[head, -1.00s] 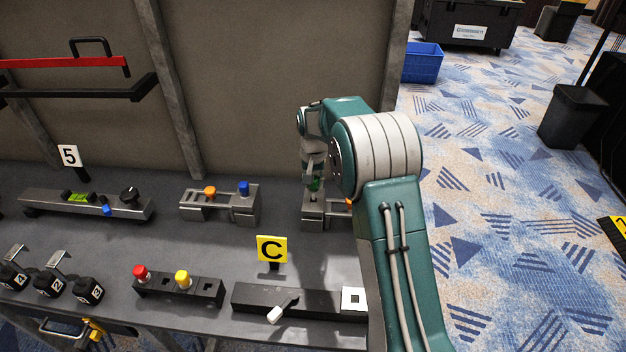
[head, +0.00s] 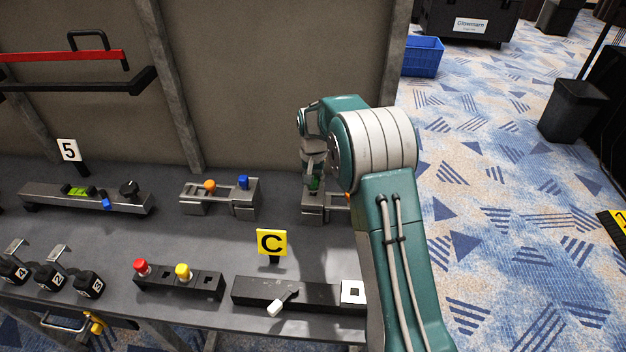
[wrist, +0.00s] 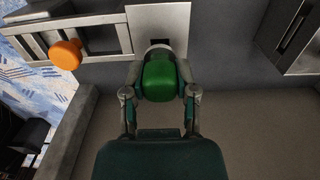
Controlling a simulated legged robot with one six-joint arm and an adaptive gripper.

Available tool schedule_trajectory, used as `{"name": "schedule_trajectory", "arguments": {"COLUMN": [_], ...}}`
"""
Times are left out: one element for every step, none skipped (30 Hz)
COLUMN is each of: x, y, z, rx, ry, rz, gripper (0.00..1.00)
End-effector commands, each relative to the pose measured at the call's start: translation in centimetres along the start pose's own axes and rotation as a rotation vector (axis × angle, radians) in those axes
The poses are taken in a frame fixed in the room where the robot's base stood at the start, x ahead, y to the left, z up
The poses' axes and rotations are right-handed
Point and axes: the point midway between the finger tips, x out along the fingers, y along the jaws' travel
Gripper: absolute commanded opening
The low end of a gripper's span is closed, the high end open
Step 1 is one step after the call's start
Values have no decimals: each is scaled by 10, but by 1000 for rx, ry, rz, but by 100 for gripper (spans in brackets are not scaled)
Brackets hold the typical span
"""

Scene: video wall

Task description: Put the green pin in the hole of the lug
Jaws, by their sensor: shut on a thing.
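The green pin (wrist: 162,80) is between the two fingers of my gripper (wrist: 161,95) in the wrist view. My gripper is shut on it. A pale collar shows at the pin's far end, over a light metal block, the lug (wrist: 158,18). A dark slot shows beside the collar; the pin's tip is hidden, so I cannot tell whether it is in the hole. In the head view the green pin (head: 315,184) shows small below my gripper, just above the metal fixture (head: 312,207). My arm hides the fixture's right part.
An orange knob (wrist: 65,54) stands on the slotted rail beside the lug. Left of it is a similar fixture with a blue pin (head: 243,182). A block with red and yellow pins (head: 183,271), a C sign (head: 272,243) and a black bar with a white lever (head: 275,307) lie nearer.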

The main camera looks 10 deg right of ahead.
Motion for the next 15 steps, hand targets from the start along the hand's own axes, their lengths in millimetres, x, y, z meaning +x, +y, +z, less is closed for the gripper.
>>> {"name": "schedule_trajectory", "arguments": {"x": [0, 0, 0, 0, 0, 0, 0, 0, 1, 2, 2, 3, 4, 5, 6], "y": [0, 0, 0, 0, 0, 0, 0, 0, 0, 0, 0, 0, 0, 0, 0], "z": [0, 0, 0, 0, 0, 0, 0, 0, 0, 0, 0, 0, 0, 0, 0], "rx": [0, 0, 0, 0, 0, 0, 0, 0, 0, 0, 0, 0, 0, 0, 0], "ry": [0, 1, 1, 1, 1, 1, 1, 0, 0, 0, 0, 0, 1, 1, 1], "rz": [0, 0, 0, 0, 0, 0, 0, 0, 0, 0, 0, 0, 0, 0, 0], "gripper": [0, 0, 0, 0, 0, 0, 0, 0, 0, 0, 0, 0, 0, 0, 0]}}
